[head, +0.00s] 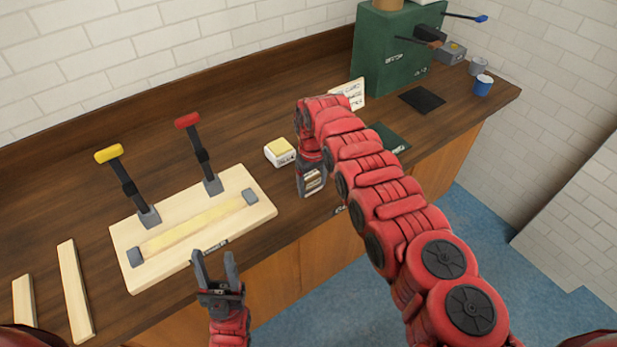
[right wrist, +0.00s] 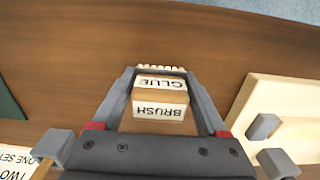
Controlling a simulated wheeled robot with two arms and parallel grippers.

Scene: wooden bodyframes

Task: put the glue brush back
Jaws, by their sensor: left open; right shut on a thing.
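The glue brush (right wrist: 160,112) is between the fingers of my right gripper (right wrist: 165,92) in the right wrist view. It is a small block with white labels reading GLUE and BRUSH, and pale bristles show at its far end. My right gripper (head: 312,190) is shut on it, low over the counter's front part in the head view, right of a white block with a yellow top (head: 280,152). Whether the brush touches the counter I cannot tell. My left gripper (head: 216,268) is open and empty, in front of the pale wooden board (head: 262,208).
Two clamps, yellow-handled (head: 122,170) and red-handled (head: 197,150), stand on the board. Loose wood strips (head: 75,290) lie left. A green box (head: 378,50), a lettered card (head: 352,90), a black mat (head: 422,100) and a blue cup (head: 484,86) are right.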

